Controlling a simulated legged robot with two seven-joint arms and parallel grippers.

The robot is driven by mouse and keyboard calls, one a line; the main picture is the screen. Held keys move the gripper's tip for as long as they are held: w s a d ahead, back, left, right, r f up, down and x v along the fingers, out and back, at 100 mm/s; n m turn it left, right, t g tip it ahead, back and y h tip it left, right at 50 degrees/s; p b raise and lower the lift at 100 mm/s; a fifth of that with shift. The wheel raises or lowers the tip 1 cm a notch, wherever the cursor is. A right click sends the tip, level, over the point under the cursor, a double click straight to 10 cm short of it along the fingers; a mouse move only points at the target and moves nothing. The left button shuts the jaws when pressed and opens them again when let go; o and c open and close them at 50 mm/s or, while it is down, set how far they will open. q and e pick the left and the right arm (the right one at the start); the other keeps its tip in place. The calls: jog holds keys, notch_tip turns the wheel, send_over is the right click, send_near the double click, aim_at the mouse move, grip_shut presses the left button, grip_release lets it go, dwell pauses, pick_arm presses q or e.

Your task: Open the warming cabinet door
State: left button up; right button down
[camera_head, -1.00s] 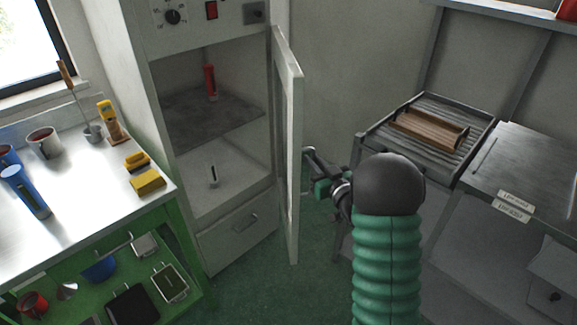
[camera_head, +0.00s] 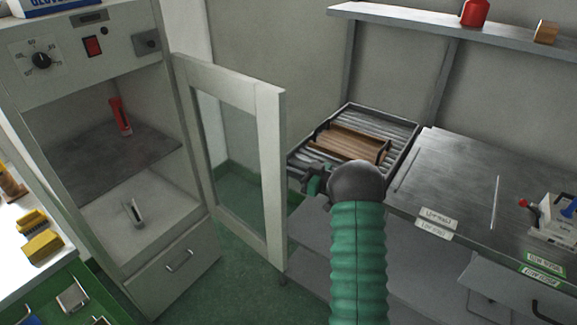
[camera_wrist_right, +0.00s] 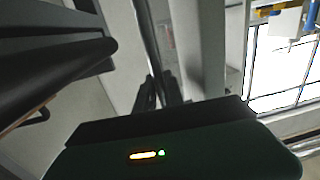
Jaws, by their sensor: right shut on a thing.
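The warming cabinet (camera_head: 115,55) stands at the left in the head view, its upper compartment exposed. Its glazed door (camera_head: 268,180) is swung well out to the right, hinged on the cabinet's right side. My right gripper (camera_head: 312,180) is just beyond the door's free edge, on its outer side. In the right wrist view my right gripper (camera_wrist_right: 158,92) is shut around a dark upright bar, which looks like the door handle (camera_wrist_right: 147,40). The handle is hidden in the head view. My left gripper is out of view.
A closed drawer (camera_head: 180,270) is underneath. A bench (camera_head: 480,190) with a slatted tray (camera_head: 400,125) stands at the right, close to my gripper.

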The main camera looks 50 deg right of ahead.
jog(key=shift+w+d+r, duration=0.1)
jog(key=shift+w+d, duration=0.1)
jog(key=shift+d, duration=0.1)
jog(key=c, duration=1.8)
grip_release()
jog(key=shift+o, duration=0.3)
jog(key=shift+w+a, duration=0.1)
jog(key=shift+a, duration=0.2)
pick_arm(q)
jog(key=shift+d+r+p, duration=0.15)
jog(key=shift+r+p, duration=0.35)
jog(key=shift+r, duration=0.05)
pick_arm(e)
jog(key=s+d, duration=0.2)
jog(key=s, duration=1.4)
jog(key=shift+s+d, duration=0.25)
jog(key=shift+d, duration=0.15)
